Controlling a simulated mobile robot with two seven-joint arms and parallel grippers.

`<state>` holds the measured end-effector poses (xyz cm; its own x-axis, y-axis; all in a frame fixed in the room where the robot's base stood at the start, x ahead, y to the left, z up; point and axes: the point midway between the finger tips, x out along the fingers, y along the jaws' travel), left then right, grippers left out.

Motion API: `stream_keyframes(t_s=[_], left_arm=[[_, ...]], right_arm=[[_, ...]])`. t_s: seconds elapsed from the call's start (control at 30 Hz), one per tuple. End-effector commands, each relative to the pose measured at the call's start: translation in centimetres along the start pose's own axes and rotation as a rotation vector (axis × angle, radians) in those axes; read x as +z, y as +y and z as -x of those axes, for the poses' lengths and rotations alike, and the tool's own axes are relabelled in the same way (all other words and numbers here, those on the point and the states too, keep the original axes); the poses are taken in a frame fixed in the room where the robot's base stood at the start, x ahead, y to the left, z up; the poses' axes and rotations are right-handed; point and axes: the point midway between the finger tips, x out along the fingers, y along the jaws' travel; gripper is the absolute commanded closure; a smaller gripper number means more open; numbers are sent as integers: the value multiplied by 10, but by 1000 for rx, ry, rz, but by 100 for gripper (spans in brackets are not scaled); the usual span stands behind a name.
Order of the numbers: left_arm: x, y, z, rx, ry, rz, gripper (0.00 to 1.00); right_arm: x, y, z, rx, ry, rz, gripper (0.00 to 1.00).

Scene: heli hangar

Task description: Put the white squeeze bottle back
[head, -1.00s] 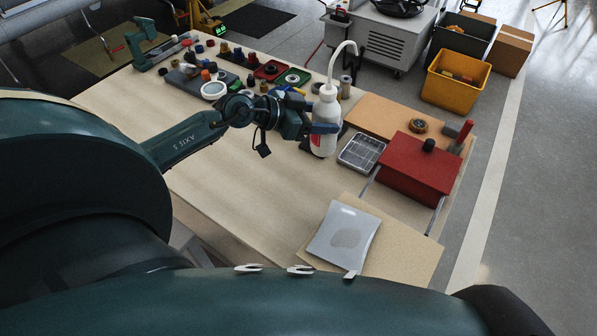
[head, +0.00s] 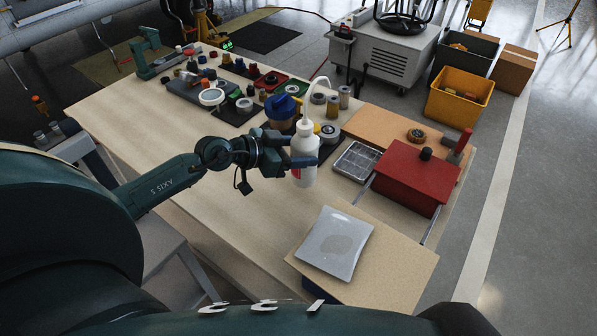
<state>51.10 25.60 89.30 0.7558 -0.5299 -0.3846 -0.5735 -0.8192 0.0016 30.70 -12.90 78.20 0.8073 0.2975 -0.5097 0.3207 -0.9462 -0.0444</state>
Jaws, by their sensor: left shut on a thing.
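The white squeeze bottle (head: 304,148) has a bent white spout and a red mark low on its side. It stands about upright over the middle of the workbench (head: 200,220). My left gripper (head: 300,164) is shut on the bottle's body from the left. Whether the bottle's base touches anything is hard to tell. A dark mat (head: 325,152) shows partly behind the bottle. My right gripper is not in view.
Right of the bottle are a clear divided box (head: 356,161) and a red box (head: 408,174). A blue-topped item (head: 281,108), jars and small parts stand behind it. A grey pad (head: 335,243) lies on a board in front. The bench's left middle is clear.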

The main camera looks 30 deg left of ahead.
Motion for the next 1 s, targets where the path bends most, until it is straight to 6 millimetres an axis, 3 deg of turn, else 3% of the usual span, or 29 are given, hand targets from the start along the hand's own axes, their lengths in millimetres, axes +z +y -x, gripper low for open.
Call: stream_keyframes(t_s=[0.3, 0.7, 0.73, 1.0], left_arm=[[42, -1, -18, -2, 4, 0, 57], [45, -1, -19, -2, 4, 0, 57], [46, -1, -20, -1, 2, 0, 43], [46, -1, -19, -1, 1, -1, 23]], right_arm=[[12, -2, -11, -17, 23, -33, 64], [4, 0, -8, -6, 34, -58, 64], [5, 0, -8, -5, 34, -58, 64], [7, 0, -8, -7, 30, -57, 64]])
